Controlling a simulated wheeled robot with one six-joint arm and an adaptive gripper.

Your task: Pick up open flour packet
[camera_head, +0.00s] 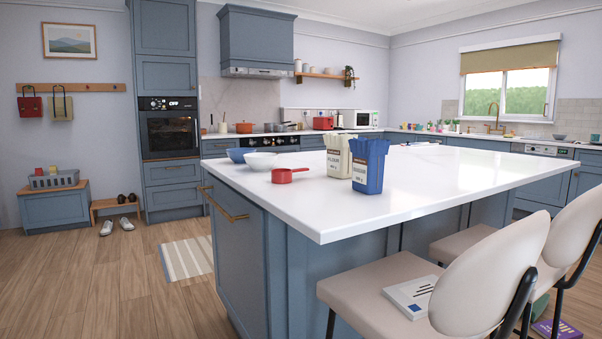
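Two open packets stand upright, close together, on the white island top (430,180). One is a cream packet (337,157) with a brown label band. The other is a blue packet (369,168) with a white label, in front and to the right, overlapping the cream one's right side. Both have their tops unfolded and spread. The print is small; the cream packet's label seems to read flour, and the blue one's I cannot read for sure. My gripper is not in view.
Left of the packets are a red measuring cup (284,176), a white bowl (261,161) and a blue bowl (238,154). Padded stools (492,262) stand at the island's right front side, one bearing a book (411,296). Wooden floor (110,275) is open at the left, with a striped mat (187,258).

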